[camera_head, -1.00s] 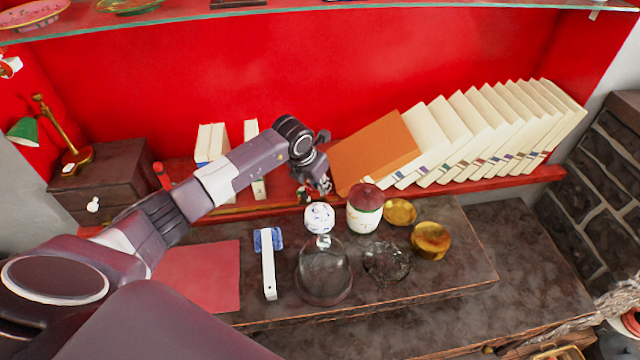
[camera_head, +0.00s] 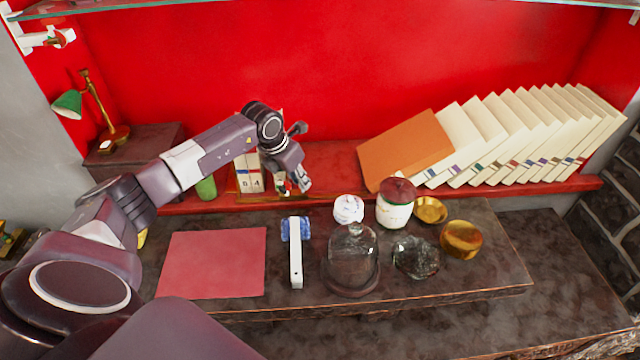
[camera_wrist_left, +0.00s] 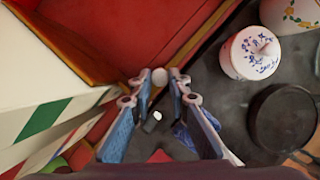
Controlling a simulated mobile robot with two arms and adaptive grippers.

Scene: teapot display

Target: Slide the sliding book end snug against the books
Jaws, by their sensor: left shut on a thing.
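My left gripper (camera_head: 294,181) is low at the front edge of the red shelf, just right of a few white upright books (camera_head: 247,180). In the left wrist view its fingers (camera_wrist_left: 160,78) are shut around a small pale knob at the corner of a brown wooden piece (camera_wrist_left: 75,45), which looks like the sliding book end. This piece stands close beside white books with green and red marks (camera_wrist_left: 45,120); I cannot tell whether they touch. In the head view my gripper and arm hide most of it. My right gripper is not in view.
Leaning books (camera_head: 500,140) with an orange board (camera_head: 405,150) fill the shelf's right. Below stand a lidded jar (camera_head: 396,205), a white pot (camera_head: 348,209), a glass dome (camera_head: 352,260), brass dishes (camera_head: 461,239) and a blue-and-white tool (camera_head: 295,250). A lamp (camera_head: 95,115) stands left.

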